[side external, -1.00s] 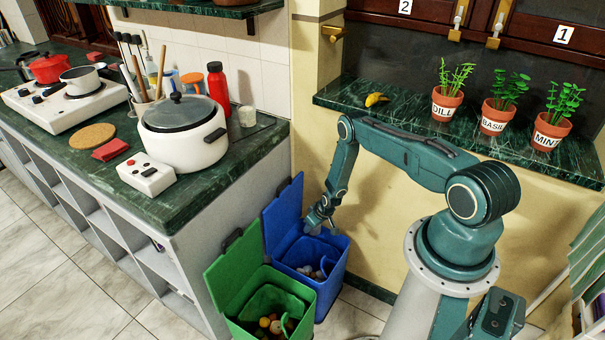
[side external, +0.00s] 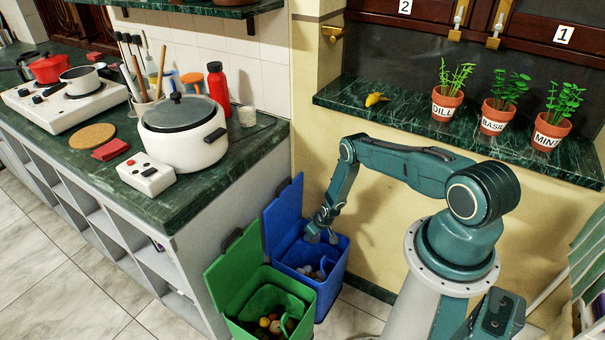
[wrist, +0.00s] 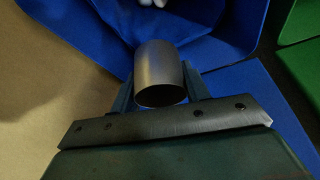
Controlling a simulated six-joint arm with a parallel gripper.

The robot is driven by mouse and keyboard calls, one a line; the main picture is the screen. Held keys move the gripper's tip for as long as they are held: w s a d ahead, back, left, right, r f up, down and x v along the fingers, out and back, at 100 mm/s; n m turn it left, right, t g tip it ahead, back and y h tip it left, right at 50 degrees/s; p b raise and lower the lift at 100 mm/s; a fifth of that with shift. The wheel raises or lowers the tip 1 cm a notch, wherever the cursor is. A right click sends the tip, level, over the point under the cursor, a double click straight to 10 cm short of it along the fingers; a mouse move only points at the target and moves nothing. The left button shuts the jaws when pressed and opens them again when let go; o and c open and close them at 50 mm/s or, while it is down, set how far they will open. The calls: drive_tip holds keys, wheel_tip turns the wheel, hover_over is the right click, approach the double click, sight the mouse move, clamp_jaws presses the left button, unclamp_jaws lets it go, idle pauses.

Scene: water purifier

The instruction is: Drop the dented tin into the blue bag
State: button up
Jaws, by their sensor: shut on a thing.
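My gripper (side external: 321,236) is over the opening of the blue bin with a blue bag-like lining (side external: 336,262), pointing down. In the wrist view, a plain grey metal tin (wrist: 160,70) sits between the two fingers, and the gripper is shut on it. The tin's open end faces the camera; no dent can be made out from this side. In the side view the tin is too small or hidden to make out. The blue bag also shows in the wrist view (wrist: 225,25), beyond the tin, with something pale inside it.
A green bin (side external: 305,290) with its lid up stands close beside the blue one. The blue lid (side external: 284,215) stands raised on the left. The counter (side external: 215,185) is on the left; a shelf (side external: 400,125) with potted herbs is above right.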

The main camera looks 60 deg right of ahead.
drive_tip(key=shift+f, duration=1.65)
drive_tip(key=o, duration=1.1)
drive_tip(key=shift+c, duration=0.2)
drive_tip(key=shift+s+r, duration=0.1)
drive_tip(key=shift+r, duration=0.1)
drive_tip(key=v, duration=1.3)
drive_tip(key=shift+r, duration=0.15)
